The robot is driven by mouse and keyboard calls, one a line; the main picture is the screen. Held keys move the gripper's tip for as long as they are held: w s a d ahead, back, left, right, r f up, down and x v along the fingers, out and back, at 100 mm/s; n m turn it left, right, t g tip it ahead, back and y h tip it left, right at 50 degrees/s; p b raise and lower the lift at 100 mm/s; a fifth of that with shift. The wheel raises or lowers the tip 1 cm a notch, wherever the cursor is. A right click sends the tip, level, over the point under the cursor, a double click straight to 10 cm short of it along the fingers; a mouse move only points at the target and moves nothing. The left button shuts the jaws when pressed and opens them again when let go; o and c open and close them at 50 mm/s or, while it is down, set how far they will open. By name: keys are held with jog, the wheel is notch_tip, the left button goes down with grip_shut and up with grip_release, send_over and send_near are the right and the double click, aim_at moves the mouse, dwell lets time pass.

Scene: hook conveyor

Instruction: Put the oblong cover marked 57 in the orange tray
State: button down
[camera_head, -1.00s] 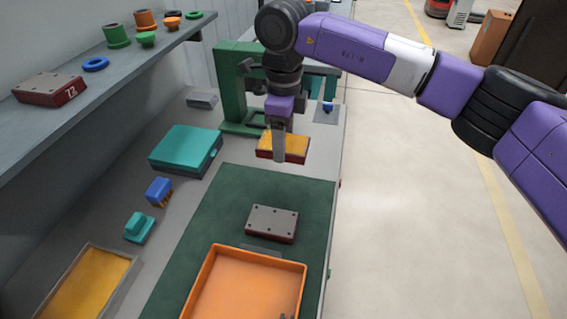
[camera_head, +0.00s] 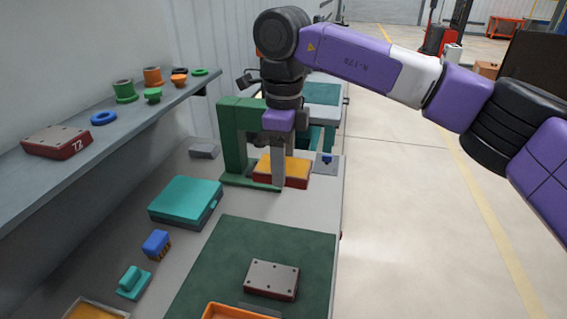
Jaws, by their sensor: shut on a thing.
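My gripper (camera_head: 278,183) is shut on an oblong red piece with a yellow top (camera_head: 296,172), in front of the green press frame. One finger covers part of this piece, and I see no number on it. A dark red oblong cover with a grey top (camera_head: 271,279) lies on the green mat, and no number can be read on it. A similar cover marked 72 (camera_head: 57,141) lies on the shelf at left. The orange tray (camera_head: 238,309) is at the bottom edge, mostly cut off.
The green press frame (camera_head: 236,140) stands just behind my gripper. A teal box (camera_head: 186,200), a blue part (camera_head: 156,243) and a teal part (camera_head: 132,282) lie left of the green mat (camera_head: 268,236). The mat is clear behind the grey-topped cover.

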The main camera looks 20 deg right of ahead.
jog(key=shift+r+p, duration=0.7)
jog(key=shift+r, duration=0.55)
jog(key=shift+f, duration=0.15)
